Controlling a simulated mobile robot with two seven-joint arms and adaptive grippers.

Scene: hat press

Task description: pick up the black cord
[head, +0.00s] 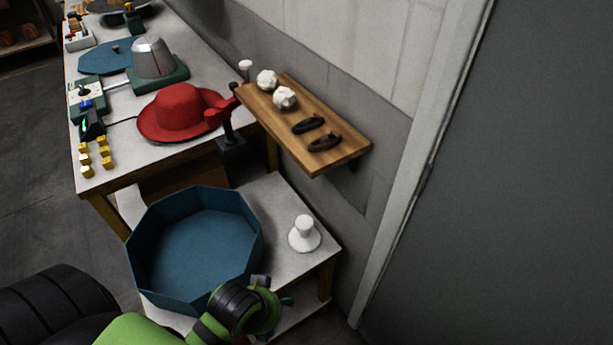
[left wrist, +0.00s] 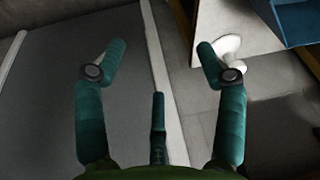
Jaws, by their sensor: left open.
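A black cord (head: 308,125), a small dark coil, lies on the wooden wall shelf (head: 262,112). A dark brown coil (head: 325,142) lies beside it, nearer the shelf's right end. My left gripper (head: 275,290) is low in the head view, well below the shelf and near the right front of the blue bin. The cord does not show in the left wrist view. My right gripper is not in view.
Two white crumpled balls (head: 284,97) share the shelf. A red hat (head: 180,112) sits on the workbench to its left. Below are an open blue octagonal bin (head: 195,195) and a white stand (head: 304,234) on a low table. A wall backs the shelf.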

